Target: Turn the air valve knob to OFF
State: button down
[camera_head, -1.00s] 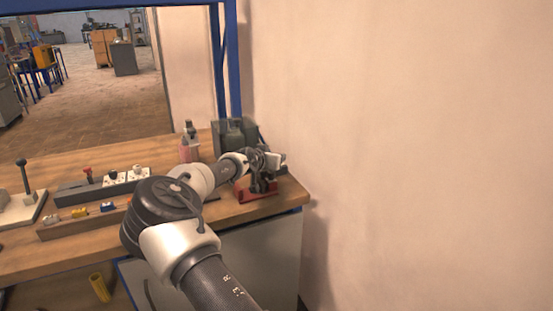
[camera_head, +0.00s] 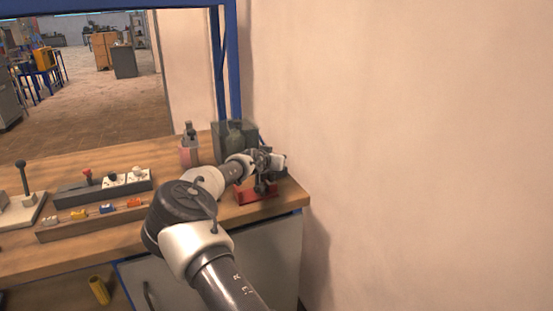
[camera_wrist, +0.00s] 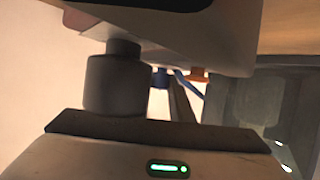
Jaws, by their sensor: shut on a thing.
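My gripper (camera_head: 266,178) is at the red-based device (camera_head: 256,195) on the right end of the bench, close to the wall. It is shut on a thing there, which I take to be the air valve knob. The knob and its markings are hidden by my gripper and wrist in the head view, so I cannot tell its setting. In the wrist view a dark grey cylinder (camera_wrist: 117,82) stands at the left, under a large pale body. Small blue (camera_wrist: 160,77) and orange (camera_wrist: 199,73) parts show behind it.
A dark box-like unit (camera_head: 222,143) and a pinkish bottle-like item (camera_head: 189,150) stand behind my arm. A strip with coloured switches (camera_head: 80,214), a dark control strip (camera_head: 70,193) and a lever (camera_head: 23,178) lie left. The wall bounds the right side.

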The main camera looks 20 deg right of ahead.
jog(key=n+t+y+b, duration=0.1)
jog(key=b, duration=0.1)
jog(key=n+t+y+b, duration=0.1)
jog(key=n+y+b, duration=0.1)
jog(key=shift+s+d+n+y, duration=0.1)
jog(key=shift+d+n+y, duration=0.2)
jog(key=shift+d, duration=0.1)
jog(key=shift+r+n+t+y+b, duration=0.15)
jog(key=shift+n+t+y+b, duration=0.3)
jog(key=shift+n+y, duration=0.3)
jog(key=shift+a+r+n+t+y+p, duration=0.1)
jog(key=shift+r+n+t+y+p, duration=0.15)
jog(key=shift+n+y+p, duration=0.7)
jog(key=p, duration=0.3)
jog(key=shift+y, duration=0.4)
jog(key=n+y+p, duration=0.1)
jog(key=p, duration=0.2)
jog(key=shift+a+f+p, duration=0.15)
jog(key=shift+p, duration=0.2)
jog(key=shift+a+f+n+y+p, duration=0.1)
jog(key=shift+f+n+y+p, duration=0.15)
jog(key=shift+n+y+p, duration=0.25)
jog(key=shift+f, duration=0.1)
